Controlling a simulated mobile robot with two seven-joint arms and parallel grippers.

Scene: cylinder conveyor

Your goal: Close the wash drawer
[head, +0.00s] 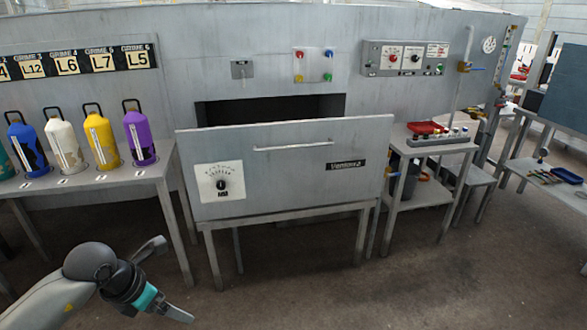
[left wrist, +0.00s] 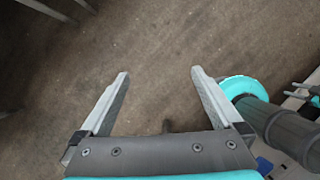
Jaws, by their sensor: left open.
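The wash drawer (head: 270,185) stands pulled out from the grey machine in the head view. Its wide grey front has a thin bar handle (head: 293,145) near the top and a white dial plate (head: 221,182) at the left. A dark opening (head: 300,107) shows in the machine behind it; the drawer's inside is mostly hidden by its front. My left gripper (head: 178,281) is low at the bottom left, in front of the drawer and apart from it. In the left wrist view the left gripper (left wrist: 160,75) is open and empty above bare floor.
A grey table (head: 120,180) at the left holds several coloured bottles. A small stand (head: 455,149) with a red tray is close on the drawer's right. The machine wall (head: 215,40) carries buttons and a control panel (head: 404,58). The floor (head: 330,290) in front is clear.

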